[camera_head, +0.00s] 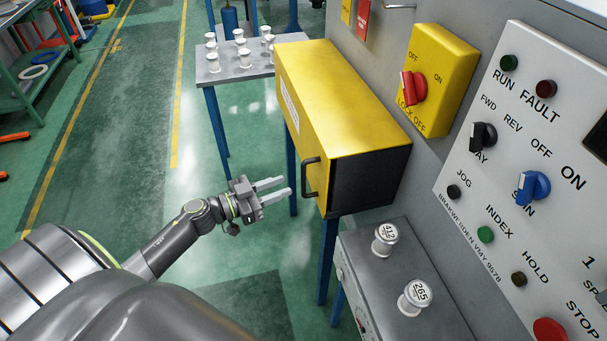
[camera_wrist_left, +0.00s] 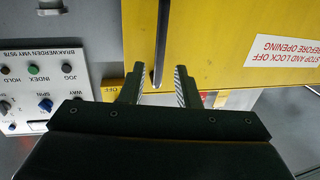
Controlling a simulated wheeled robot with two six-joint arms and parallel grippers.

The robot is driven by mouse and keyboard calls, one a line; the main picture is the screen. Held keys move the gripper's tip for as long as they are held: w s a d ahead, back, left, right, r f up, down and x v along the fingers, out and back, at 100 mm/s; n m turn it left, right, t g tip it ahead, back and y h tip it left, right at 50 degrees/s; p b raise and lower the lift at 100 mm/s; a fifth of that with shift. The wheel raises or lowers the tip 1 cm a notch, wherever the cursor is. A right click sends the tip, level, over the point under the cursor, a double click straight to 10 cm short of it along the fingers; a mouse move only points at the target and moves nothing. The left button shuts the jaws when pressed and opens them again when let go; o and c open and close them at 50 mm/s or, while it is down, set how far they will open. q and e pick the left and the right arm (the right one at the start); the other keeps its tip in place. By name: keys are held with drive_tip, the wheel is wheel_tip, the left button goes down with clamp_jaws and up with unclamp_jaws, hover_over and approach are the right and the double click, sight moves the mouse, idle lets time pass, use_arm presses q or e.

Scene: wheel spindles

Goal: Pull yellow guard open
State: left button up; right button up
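The yellow guard (camera_head: 340,85) is a long box with a black right end, mounted beside the grey machine, and looks shut. Its black bar handle (camera_head: 311,177) is on the near end of its front face. My left gripper (camera_head: 287,186) is just left of the handle, open and empty, with its fingers pointing toward it. In the left wrist view the handle (camera_wrist_left: 160,45) stands ahead of and between the two open fingers (camera_wrist_left: 159,87), apparently not gripped. The guard (camera_wrist_left: 225,40) fills the upper right there, with a white warning label. My right gripper is out of view.
A yellow lock-off box (camera_head: 455,60) with a red knob (camera_head: 412,87) and a white control panel (camera_head: 530,150) are on the right. Two numbered spindles stand on a grey cabinet (camera_head: 375,275) below. A table (camera_head: 225,76) holds several spindles behind.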

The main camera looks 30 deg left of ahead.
sight(303, 193)
use_arm(q)
drive_tip(key=p+x, duration=0.1)
drive_tip(key=x, duration=0.6)
drive_tip(key=shift+w+d, duration=0.15)
drive_tip(key=shift+d, duration=0.05)
clamp_jaws()
